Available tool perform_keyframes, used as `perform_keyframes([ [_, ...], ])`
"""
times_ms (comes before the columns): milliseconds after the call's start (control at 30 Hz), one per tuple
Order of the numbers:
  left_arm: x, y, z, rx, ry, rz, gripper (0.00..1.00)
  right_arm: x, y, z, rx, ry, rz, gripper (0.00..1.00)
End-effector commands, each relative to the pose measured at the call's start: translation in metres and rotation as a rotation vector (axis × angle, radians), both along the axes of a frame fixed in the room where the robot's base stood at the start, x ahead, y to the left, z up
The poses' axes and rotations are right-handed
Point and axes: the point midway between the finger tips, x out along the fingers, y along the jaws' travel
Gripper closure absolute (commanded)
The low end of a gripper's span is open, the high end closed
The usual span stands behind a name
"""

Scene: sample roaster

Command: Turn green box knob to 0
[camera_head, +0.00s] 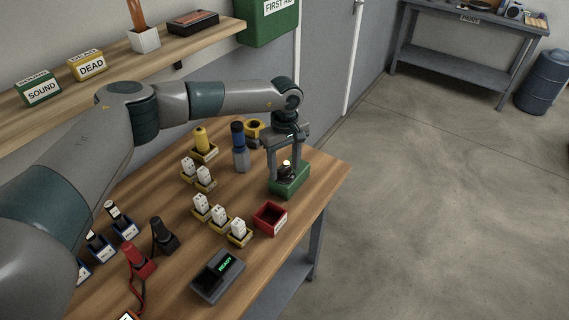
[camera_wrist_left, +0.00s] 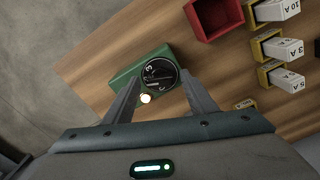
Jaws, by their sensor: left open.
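The green box (camera_head: 291,184) stands near the far right corner of the wooden table. A round black knob (camera_wrist_left: 158,74) with a pale pointer line and markings is on its top; I cannot read the pointer's setting. A small lit lamp (camera_wrist_left: 146,98) is beside the knob. In the wrist view the green box (camera_wrist_left: 124,76) lies beyond the fingers. My left gripper (camera_head: 285,165) points down over the box, open, one finger on each side of the knob (camera_head: 287,172). It also shows in the wrist view (camera_wrist_left: 161,78). I cannot tell whether the fingers touch the knob. My right gripper is not in view.
A red open bin (camera_head: 270,218) stands close to the green box. Several white labelled blocks in yellow holders (camera_head: 219,216), a blue-topped cylinder (camera_head: 239,146) and a display reading READY (camera_head: 217,276) share the table. The table's right edge is near the box.

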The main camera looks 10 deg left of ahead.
Motion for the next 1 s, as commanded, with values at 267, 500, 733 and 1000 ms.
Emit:
perform_keyframes([
  [267, 0.000, 0.000, 0.000, 0.000, 0.000, 0.000, 0.70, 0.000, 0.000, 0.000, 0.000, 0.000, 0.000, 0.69],
  [500, 0.000, 0.000, 0.000, 0.000, 0.000, 0.002, 0.90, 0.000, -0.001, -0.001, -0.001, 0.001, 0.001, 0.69],
  [733, 0.000, 0.000, -0.002, 0.000, 0.000, 0.032, 0.90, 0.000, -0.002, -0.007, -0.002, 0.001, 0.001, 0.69],
  [1000, 0.000, 0.000, -0.005, 0.000, -0.001, 0.155, 0.90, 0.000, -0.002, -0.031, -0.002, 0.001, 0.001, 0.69],
])
